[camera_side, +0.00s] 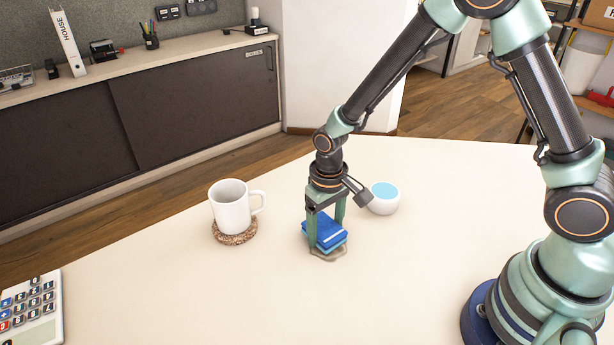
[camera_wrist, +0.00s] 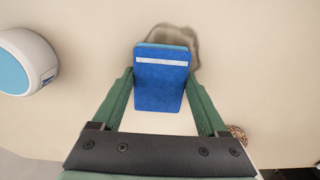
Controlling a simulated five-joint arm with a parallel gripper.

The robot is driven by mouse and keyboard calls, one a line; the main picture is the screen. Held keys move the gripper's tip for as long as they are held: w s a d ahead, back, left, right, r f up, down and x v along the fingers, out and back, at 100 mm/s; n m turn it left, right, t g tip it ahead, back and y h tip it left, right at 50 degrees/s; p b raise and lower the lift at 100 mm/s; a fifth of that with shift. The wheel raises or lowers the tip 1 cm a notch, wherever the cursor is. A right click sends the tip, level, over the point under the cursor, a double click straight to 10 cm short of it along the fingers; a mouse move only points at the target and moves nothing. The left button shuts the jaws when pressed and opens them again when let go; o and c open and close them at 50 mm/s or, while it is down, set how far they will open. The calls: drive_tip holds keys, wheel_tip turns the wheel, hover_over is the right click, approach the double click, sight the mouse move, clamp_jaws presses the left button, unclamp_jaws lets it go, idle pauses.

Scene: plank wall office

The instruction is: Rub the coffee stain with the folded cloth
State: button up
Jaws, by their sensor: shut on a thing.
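The folded cloth (camera_side: 325,234) is blue with a lighter blue underside. It also shows in the wrist view (camera_wrist: 161,85), with a pale stripe across it. My gripper (camera_side: 326,222) points down and is shut on the cloth, one finger at each side; it also shows in the wrist view (camera_wrist: 161,92). The coffee stain (camera_wrist: 185,38) is a grey-brown patch under and around the far end of the cloth. Its edge shows below the cloth in the side view (camera_side: 328,256). The cloth covers much of the stain. I cannot tell whether the cloth touches the table.
A white mug (camera_side: 231,208) stands on a speckled coaster (camera_side: 235,237) left of my gripper. A small white bowl with light blue inside (camera_side: 384,199) sits close on the right. A calculator (camera_side: 32,309) lies at the left table edge. The front middle of the table (camera_side: 300,305) is clear.

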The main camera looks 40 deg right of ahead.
sight(338, 263)
drive_tip(key=shift+w, duration=1.65)
drive_tip(key=shift+s, duration=4.65)
drive_tip(key=shift+s+a, duration=0.3)
drive_tip(key=shift+a, duration=0.55)
drive_tip(key=shift+w+a, duration=0.3)
drive_tip(key=shift+w, duration=4.7)
drive_tip(key=shift+s, duration=4.8)
drive_tip(key=shift+s+r, duration=0.15)
drive_tip(key=shift+r, duration=0.05)
wheel_tip(338, 263, up, 8)
drive_tip(key=shift+f, duration=0.15)
